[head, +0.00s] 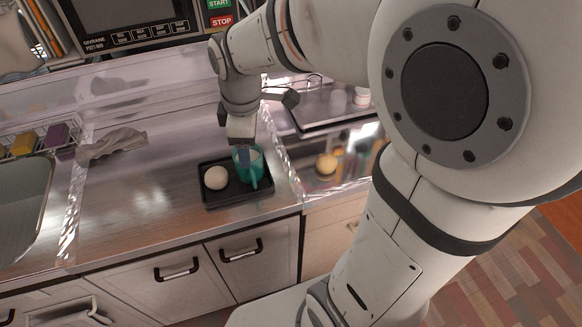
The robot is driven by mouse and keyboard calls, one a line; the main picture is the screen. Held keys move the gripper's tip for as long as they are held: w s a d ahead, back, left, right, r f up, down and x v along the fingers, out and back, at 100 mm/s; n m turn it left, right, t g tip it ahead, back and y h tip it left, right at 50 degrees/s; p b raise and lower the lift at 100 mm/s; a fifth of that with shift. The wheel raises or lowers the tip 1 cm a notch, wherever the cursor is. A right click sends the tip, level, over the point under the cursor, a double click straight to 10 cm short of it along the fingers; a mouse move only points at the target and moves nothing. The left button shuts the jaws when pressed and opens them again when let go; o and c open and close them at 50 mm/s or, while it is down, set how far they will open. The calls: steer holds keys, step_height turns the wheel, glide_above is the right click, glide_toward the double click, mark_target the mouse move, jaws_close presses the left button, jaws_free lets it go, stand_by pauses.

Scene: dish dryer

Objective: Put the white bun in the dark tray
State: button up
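The white bun (215,177) is round and pale. It sits in the left part of the dark tray (237,200) on the metal counter. A teal mug (254,167) stands in the tray's right part, beside the bun. My gripper (244,152) points down over the mug, at its back left edge, to the right of the bun and apart from it. The fingertips are small and overlap the mug in this view. I cannot tell whether they are open or shut, or whether they touch the mug.
A sink (22,205) lies at the left, with a sponge rack (57,136) behind it. A crumpled grey cloth (112,144) lies on the counter. A clear raised edge runs right of the tray. Beyond it is a yellowish round item (326,163). The counter left of the tray is free.

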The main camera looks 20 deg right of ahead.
steer(key=s+d+m+t, duration=0.1)
steer(key=s+d+m, duration=0.5)
steer(key=s+m, duration=0.4)
steer(key=m, duration=0.4)
steer(key=shift+s, duration=0.4)
steer(key=shift+r, duration=0.1)
steer(key=shift+r+p, duration=0.7)
steer(key=shift+r, duration=0.1)
